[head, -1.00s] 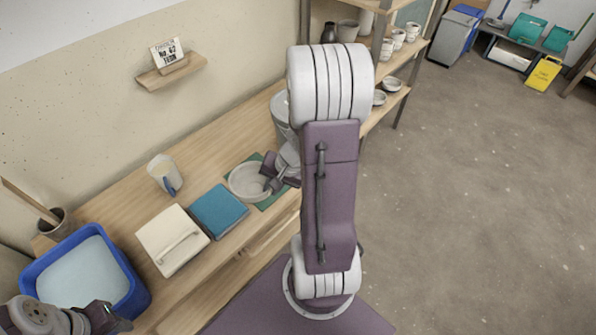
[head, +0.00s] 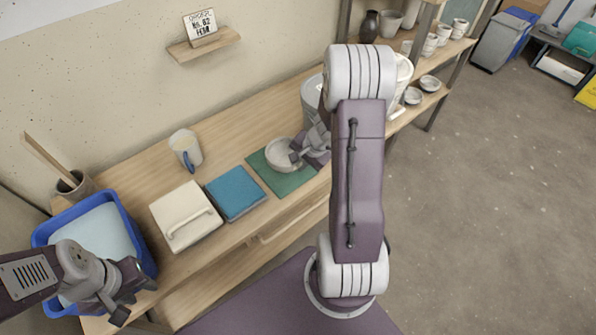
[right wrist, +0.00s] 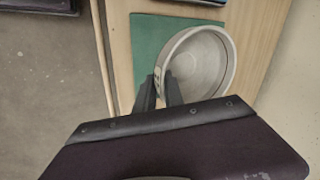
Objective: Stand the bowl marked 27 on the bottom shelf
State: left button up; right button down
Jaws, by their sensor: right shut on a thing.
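A pale grey bowl (head: 279,157) is at the green mat (head: 262,172) on the wooden bench; whether it touches the mat is unclear. My right gripper (head: 296,156) is shut on its rim, on the bowl's right side. In the right wrist view the bowl (right wrist: 205,62) is gripped at its left edge, with a small unreadable mark beside the fingers (right wrist: 161,92). My left gripper (head: 135,300) is open and empty near the blue tub. The wooden rack's lowest visible shelf (head: 396,113) stands right of the bench and is partly hidden by my right arm.
Small bowls (head: 430,83) stand on that shelf and cups (head: 443,34) on the one above.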

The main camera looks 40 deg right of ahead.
jog(key=shift+w+f, duration=0.1)
jog(key=shift+w, duration=0.15)
notch_tip(320, 180, down, 4)
jog(key=b, duration=0.2)
jog(key=shift+s+r+b, duration=0.1)
jog(key=shift+r+b, duration=0.1)
jog(key=shift+b, duration=0.15)
jog(key=shift+f, duration=0.35)
jog(key=shift+r, duration=0.1)
jog(key=c, duration=1.5)
grip_release()
jog(key=shift+o, duration=0.2)
